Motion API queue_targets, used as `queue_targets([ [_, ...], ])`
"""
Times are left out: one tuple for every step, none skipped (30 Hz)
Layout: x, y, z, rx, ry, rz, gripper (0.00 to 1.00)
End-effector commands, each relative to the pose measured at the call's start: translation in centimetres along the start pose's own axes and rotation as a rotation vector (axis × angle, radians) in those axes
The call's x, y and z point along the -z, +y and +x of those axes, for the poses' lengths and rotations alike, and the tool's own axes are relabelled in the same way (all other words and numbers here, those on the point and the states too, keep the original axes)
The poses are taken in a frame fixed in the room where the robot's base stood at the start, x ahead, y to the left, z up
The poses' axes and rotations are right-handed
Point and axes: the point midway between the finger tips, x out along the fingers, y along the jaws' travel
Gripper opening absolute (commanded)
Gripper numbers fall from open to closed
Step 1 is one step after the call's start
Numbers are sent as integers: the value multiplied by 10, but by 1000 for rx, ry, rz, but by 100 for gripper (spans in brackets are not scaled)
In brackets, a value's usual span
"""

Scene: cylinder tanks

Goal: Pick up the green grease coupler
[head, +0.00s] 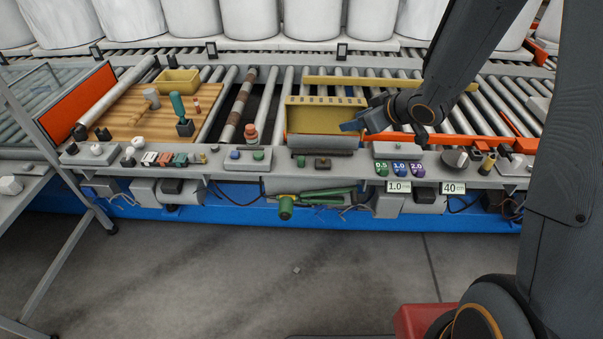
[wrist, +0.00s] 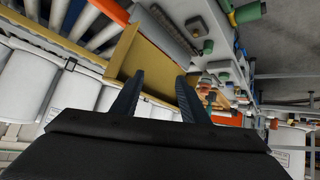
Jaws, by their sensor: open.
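A small green piece (head: 301,161) sits on the grey front ledge beside a small brown block (head: 322,163); it may be the grease coupler, but it is too small to tell. A larger green cylinder (head: 286,206) hangs below the ledge, with green handles (head: 328,193) beside it. My gripper (head: 352,126) is above the right side of the yellow bin, behind and to the right of the small green piece. In the wrist view, my gripper (wrist: 161,82) is open with nothing held between its fingers. A small green piece (wrist: 208,46) shows there, right of the fingers.
The yellow bin (head: 325,117) stands behind the ledge. A wooden board (head: 145,122) with tools lies left. Green, blue and purple weights (head: 400,169) and switch boxes line the ledge (head: 350,181). Rollers and white tanks are behind.

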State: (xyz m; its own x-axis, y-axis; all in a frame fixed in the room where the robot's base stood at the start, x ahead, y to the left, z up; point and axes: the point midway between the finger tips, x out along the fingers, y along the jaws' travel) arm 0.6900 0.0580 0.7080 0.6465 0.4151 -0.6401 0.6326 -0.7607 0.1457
Motion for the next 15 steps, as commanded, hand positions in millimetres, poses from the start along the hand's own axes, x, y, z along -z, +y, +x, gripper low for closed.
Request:
queue_targets([
  [-12,-5,26,41,36,-19,41],
  [-15,-10,36,67,59,-29,41],
  [-18,-16,48,103,90,-43,41],
  [-21,-20,57,130,113,-53,41],
  [-24,-25,65,158,136,-63,41],
  [-29,-32,75,196,164,-72,41],
  [-32,-37,82,224,185,-80,41],
  [-35,-42,88,252,205,-85,41],
  [-39,-48,94,287,229,-93,41],
  [-42,-53,99,312,245,-97,41],
  [-44,-57,102,334,261,-100,41],
  [-47,-62,106,362,279,-103,41],
  [-49,-65,108,380,290,-105,41],
  [-51,-68,110,397,299,-106,41],
  [-53,-71,112,416,311,-108,41],
])
